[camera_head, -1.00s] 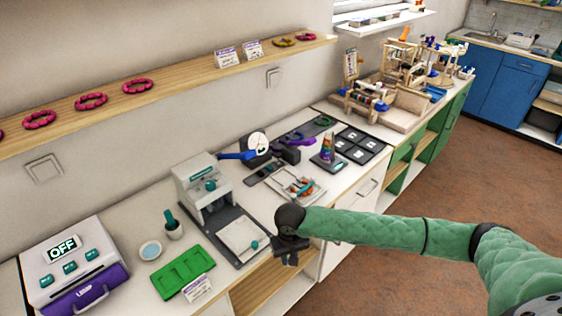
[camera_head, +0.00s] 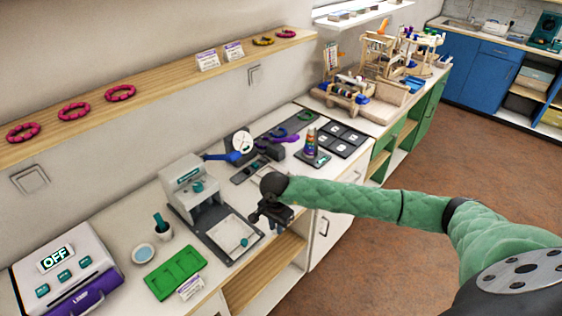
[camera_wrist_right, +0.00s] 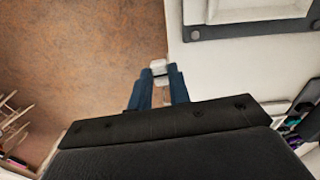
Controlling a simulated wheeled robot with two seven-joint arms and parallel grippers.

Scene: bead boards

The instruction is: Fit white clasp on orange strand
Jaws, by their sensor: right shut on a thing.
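My right gripper (camera_head: 271,216) is near the counter's front edge, just right of the grey press in the head view. In the right wrist view its dark blue fingers (camera_wrist_right: 158,90) are shut on a small white piece, the white clasp (camera_wrist_right: 158,67), at their tips. Brown floor and the white counter edge lie beneath it. The clasp is too small to make out in the head view. I cannot make out the orange strand; my right gripper and arm cover part of the counter. My left gripper is not in view.
The grey press (camera_head: 188,188) with its flat plate stands left of the gripper. A green tray (camera_head: 175,274) and a mortar (camera_head: 163,232) are further left. A rainbow cone (camera_head: 310,143) and a dark board (camera_head: 340,139) stand beyond my arm. Open floor lies right.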

